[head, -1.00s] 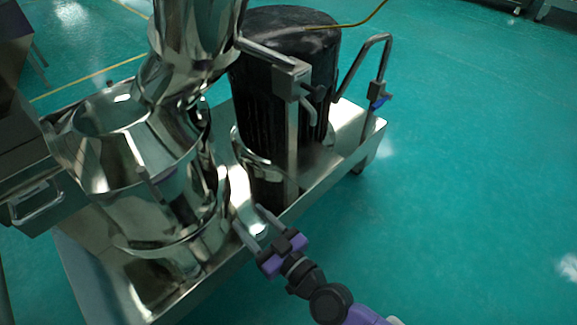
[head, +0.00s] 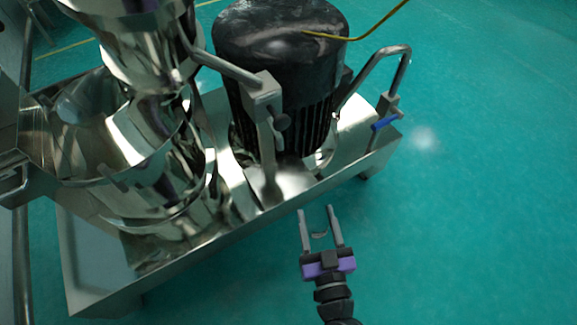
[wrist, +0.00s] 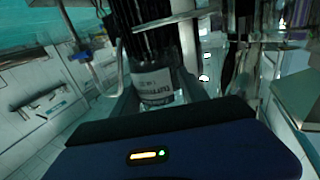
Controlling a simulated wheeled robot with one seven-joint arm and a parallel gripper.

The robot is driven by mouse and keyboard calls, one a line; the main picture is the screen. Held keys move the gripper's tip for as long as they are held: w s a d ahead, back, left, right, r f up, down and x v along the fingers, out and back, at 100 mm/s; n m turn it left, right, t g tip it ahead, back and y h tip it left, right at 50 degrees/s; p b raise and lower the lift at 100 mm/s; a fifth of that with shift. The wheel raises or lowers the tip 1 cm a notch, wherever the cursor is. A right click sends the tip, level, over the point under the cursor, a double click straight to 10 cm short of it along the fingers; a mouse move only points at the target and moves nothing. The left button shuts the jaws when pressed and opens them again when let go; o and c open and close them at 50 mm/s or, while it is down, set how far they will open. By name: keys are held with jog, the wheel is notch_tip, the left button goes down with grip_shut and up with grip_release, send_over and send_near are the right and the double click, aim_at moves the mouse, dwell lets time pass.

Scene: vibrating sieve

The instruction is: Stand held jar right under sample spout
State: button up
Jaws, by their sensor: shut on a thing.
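My gripper (head: 316,212) is shut on a clear glass jar, with its fingers on either side. In the wrist view the jar (wrist: 157,88) shows a pale printed label and looks roughly upright. In the head view only a faint rim of the jar (head: 319,235) shows between the fingers. A small tap with a dark knob (head: 281,120) hangs from a metal block beside the black motor, above and left of the gripper. A bent pipe with a blue-handled valve (head: 385,122) stands farther right. I cannot tell which is the sample spout. The jar is apart from both.
The shiny steel sieve (head: 120,130) and the black ribbed motor (head: 280,60) stand on a raised steel base (head: 100,260). The base's front edge runs just beyond my fingertips. A yellow cable (head: 375,30) rises from the motor. Green floor (head: 480,200) is clear at right.

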jog(key=s+a+r+y+p, duration=0.1)
jog(key=s+a+r, duration=0.1)
jog(key=a, duration=0.2)
jog(key=shift+n, duration=0.4)
jog(key=x, duration=0.5)
jog(key=b+x, duration=0.1)
jog(key=x, duration=0.5)
jog(key=b+x, duration=0.1)
jog(key=x, duration=0.5)
jog(key=shift+w+a+f, duration=0.15)
jog(key=shift+a+f, duration=0.25)
jog(key=shift+a, duration=0.05)
notch_tip(320, 180, down, 3)
jog(key=b, duration=0.3)
jog(key=shift+f+b, duration=0.2)
jog(key=shift+b, duration=0.2)
jog(key=shift+f, duration=0.2)
jog(key=o, duration=1.4)
jog(key=shift+c, duration=0.2)
